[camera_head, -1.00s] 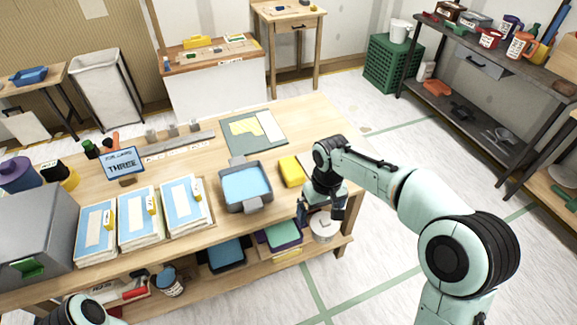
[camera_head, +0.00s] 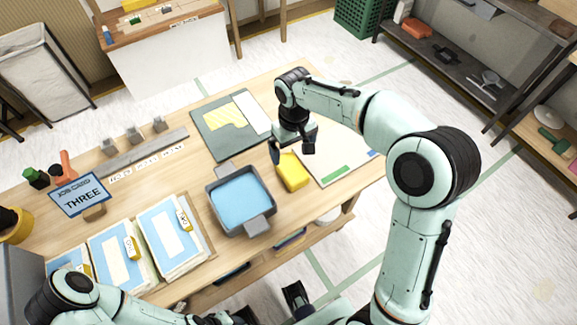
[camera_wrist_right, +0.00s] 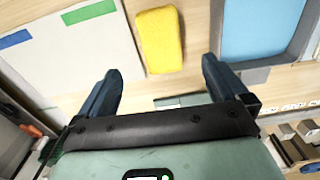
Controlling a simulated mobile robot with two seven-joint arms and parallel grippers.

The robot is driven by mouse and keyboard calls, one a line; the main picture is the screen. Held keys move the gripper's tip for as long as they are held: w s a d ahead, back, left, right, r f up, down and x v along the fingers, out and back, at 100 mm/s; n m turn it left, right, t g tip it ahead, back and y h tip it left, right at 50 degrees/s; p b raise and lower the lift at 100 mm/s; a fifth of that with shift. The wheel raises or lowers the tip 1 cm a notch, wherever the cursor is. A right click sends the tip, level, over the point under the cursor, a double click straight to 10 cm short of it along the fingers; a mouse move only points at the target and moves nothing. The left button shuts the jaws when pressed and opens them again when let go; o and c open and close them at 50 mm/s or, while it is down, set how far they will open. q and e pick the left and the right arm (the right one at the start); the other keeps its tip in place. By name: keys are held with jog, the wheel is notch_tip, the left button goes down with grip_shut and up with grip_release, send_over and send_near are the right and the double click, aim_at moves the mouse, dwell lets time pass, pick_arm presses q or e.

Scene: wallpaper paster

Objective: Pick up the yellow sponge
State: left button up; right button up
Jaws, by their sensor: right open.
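The yellow sponge (camera_head: 292,172) lies on the wooden table, just right of the grey tray with a blue inside (camera_head: 212,192). The sponge also shows in the right wrist view (camera_wrist_right: 160,38). My right gripper (camera_head: 293,151) is open and empty at the sponge's far end. In the wrist view its two fingers (camera_wrist_right: 161,67) are spread wider than the sponge, which lies ahead of the gap between them. The fingers do not touch it there. My left arm comes in along the bottom edge. A dark part, seemingly my left gripper (camera_head: 297,298), is partly cut off there.
A white board with green and blue strips (camera_head: 335,165) lies right of the sponge. A green mat with papers (camera_head: 205,140) lies behind the tray. Shelving (camera_head: 455,75) is at the right.

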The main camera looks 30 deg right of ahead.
send_over(291, 167)
jog(key=f, duration=0.4)
jog(key=shift+s+d+f, duration=0.1)
jog(key=shift+s+f, duration=0.1)
jog(key=shift+s, duration=0.15)
jog(key=shift+w+f+b, duration=0.15)
jog(key=shift+f+b, duration=0.1)
jog(key=shift+f, duration=1.2)
jog(key=shift+w+f+b, duration=0.15)
jog(key=shift+f+b, duration=0.05)
jog(key=shift+f, duration=1.2)
jog(key=c, duration=1.1)
